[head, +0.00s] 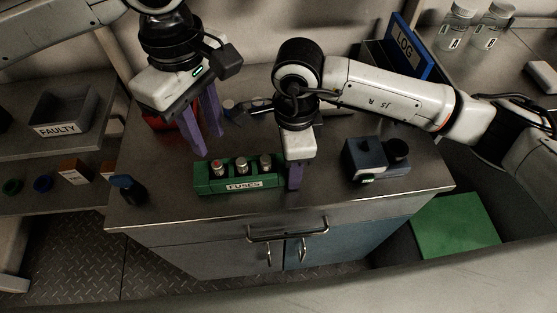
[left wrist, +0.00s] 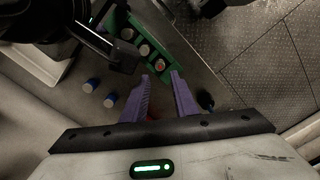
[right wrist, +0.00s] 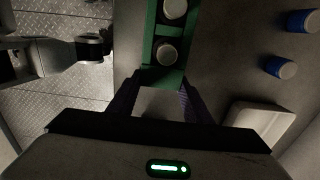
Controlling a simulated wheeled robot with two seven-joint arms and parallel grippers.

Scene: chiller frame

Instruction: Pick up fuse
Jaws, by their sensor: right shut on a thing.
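A green fuse holder (head: 213,187) labelled FUSES stands near the front of the metal worktop. Three fuses stand upright in it: a red-topped one (head: 219,169) at left, a middle one (head: 241,166) and a right one (head: 265,163). My right gripper (head: 294,178) points down at the holder's right end. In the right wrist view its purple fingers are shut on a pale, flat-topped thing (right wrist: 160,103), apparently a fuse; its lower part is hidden. My left gripper (head: 207,132) is open and empty, above and behind the holder's left end; its parted fingers (left wrist: 163,78) show in the left wrist view.
A dark blue device (head: 372,160) stands to the right on the worktop. A grey FAULTY bin (head: 60,112) is on the left shelf. A blue LOG binder (head: 410,48) and two jars (head: 470,28) are at the back right.

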